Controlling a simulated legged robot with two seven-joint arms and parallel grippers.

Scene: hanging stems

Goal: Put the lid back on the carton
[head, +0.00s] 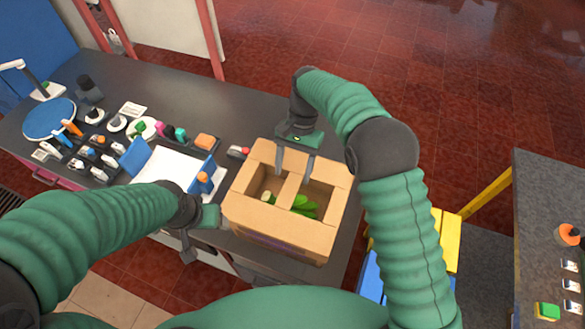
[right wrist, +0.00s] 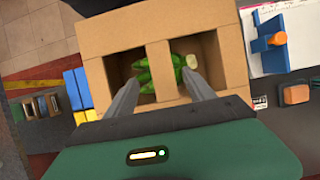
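The brown carton (head: 282,238) stands on the dark table's right end. Its top has two square openings with a bar between them; I cannot tell whether this top is the separate lid. Green produce (head: 305,206) with a pale end shows inside, also in the right wrist view (right wrist: 145,73). My right gripper (head: 295,168) is over the far side of the carton, pointing down. Its fingers are apart on either side of the bar in the right wrist view (right wrist: 160,80), with gaps visible. My left gripper (head: 186,250) is left of the carton, beside the table's front edge; its fingers are unclear.
A white tray with blue ends (head: 172,166) lies left of the carton. An orange block (head: 205,142) and several small tools and parts crowd the table's left half. Blue and yellow pieces (head: 446,240) are to the right, before another dark table (head: 545,200).

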